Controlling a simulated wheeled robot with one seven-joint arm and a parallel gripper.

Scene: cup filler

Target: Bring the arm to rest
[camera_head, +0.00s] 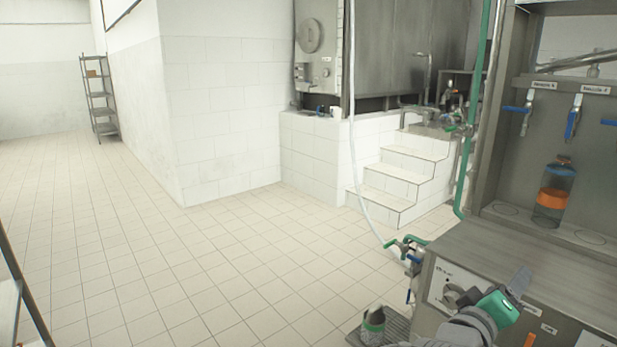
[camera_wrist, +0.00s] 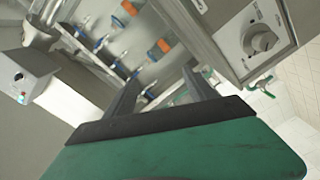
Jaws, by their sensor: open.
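My gripper (camera_head: 519,284) is at the lower right of the head view, in front of the steel filling station (camera_head: 500,258). Its green body and dark fingers show there. In the wrist view my gripper (camera_wrist: 161,82) has its two dark fingers apart, with nothing between them. The fingers point toward the station's valves and bottles, which appear tilted. The arm is bent and mostly cut off by the lower edge of the head view.
A bottle with an orange band (camera_head: 553,195) stands on the station's shelf under blue-handled taps (camera_head: 573,117). A control knob (camera_wrist: 264,40) is on the station's front panel. White tiled steps (camera_head: 405,175) lie behind. The tiled floor (camera_head: 200,270) to the left is clear.

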